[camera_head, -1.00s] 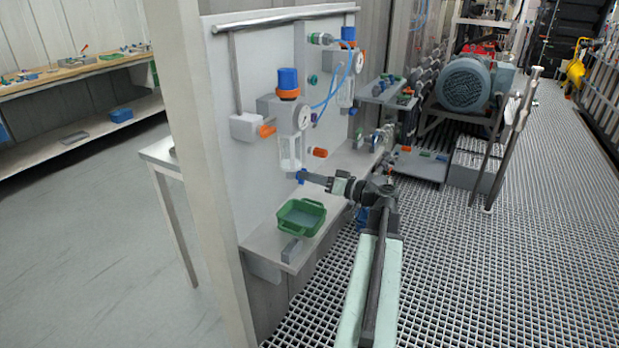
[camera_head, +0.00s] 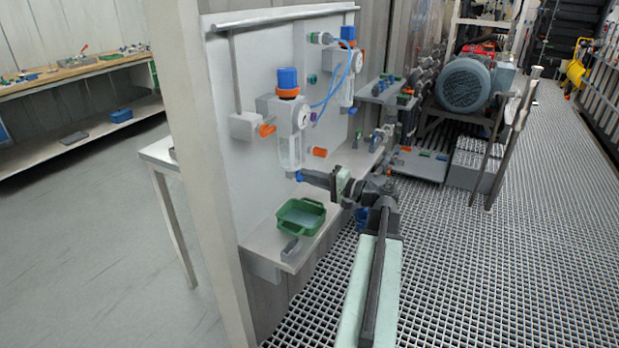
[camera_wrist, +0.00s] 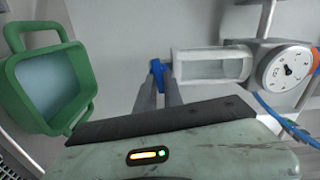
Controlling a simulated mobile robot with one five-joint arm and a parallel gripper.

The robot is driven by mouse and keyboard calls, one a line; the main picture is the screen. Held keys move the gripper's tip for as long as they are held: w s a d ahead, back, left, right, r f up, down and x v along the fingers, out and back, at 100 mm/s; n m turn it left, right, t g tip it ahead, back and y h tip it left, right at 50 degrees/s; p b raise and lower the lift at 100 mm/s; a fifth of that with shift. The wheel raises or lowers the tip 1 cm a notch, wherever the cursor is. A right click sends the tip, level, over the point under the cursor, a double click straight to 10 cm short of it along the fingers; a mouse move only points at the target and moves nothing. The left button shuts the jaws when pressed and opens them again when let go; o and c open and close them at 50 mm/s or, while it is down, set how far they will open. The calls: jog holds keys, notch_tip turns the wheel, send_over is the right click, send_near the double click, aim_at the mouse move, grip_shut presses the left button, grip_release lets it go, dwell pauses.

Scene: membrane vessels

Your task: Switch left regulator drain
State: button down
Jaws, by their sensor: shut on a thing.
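The left regulator (camera_head: 290,120) is mounted on the panel, with a blue knob, an orange ring, a round gauge and a clear bowl (camera_head: 290,152). Its blue drain (camera_head: 298,176) is at the bottom of the bowl. My gripper (camera_head: 302,177) reaches it from the right and is shut on the blue drain. In the wrist view the blue drain (camera_wrist: 157,72) shows between my fingertips, partly covered by them. The clear bowl (camera_wrist: 212,66) and the gauge (camera_wrist: 288,68) lie to its right there.
A green tray (camera_head: 281,221) sits on the shelf below the drain, and it also shows in the wrist view (camera_wrist: 18,85). A second regulator (camera_head: 347,75) with blue tubing is further back. Open grating floor lies to the right.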

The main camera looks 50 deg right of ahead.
jog(key=shift+m, duration=0.8)
jog(key=c, duration=1.5)
grip_release()
jog(key=shift+o, duration=0.2)
jog(key=v, duration=0.7)
jog(key=shift+s, duration=0.35)
jog(key=shift+f, duration=0.1)
